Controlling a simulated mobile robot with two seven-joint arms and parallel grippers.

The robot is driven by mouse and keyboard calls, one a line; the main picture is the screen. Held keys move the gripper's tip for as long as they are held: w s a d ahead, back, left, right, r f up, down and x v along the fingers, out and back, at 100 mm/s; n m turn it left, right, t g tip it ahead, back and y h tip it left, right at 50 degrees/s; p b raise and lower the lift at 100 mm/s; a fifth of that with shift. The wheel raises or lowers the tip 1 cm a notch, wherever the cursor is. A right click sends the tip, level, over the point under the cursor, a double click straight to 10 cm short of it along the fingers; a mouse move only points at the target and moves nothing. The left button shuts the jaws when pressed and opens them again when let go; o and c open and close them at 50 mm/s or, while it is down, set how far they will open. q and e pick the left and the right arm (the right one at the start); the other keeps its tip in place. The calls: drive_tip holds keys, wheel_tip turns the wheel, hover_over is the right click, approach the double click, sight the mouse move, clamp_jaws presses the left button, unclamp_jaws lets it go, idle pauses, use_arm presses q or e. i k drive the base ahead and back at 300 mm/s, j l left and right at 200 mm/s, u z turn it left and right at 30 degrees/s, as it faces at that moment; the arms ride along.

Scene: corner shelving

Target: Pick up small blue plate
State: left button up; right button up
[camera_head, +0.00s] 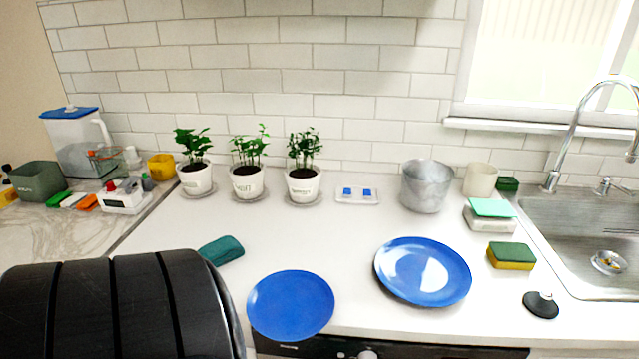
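Two blue plates lie on the white counter. The smaller blue plate (290,304) is flat and round, near the counter's front edge, left of the larger one. The larger blue plate (440,288) has a raised rim and a bright reflection, and sits a little farther back to the right. The two plates are apart. Neither of my grippers is in view. A dark ribbed shape fills the lower left corner, close to the small plate's left side.
A teal cloth (221,250) lies behind the small plate. Potted plants (247,180), a switch plate (357,195) and a metal pot (425,187) stand along the wall. Sponges (511,256), a black stopper (540,304) and the sink (575,220) are right. The counter's middle is clear.

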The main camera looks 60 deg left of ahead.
sight(289, 306)
drive_tip(key=l+u, duration=0.1)
drive_tip(key=u, duration=0.25)
drive_tip(key=l+u, duration=0.15)
drive_tip(key=u, duration=0.2)
drive_tip(key=l+u, duration=0.15)
drive_tip(key=u, duration=0.2)
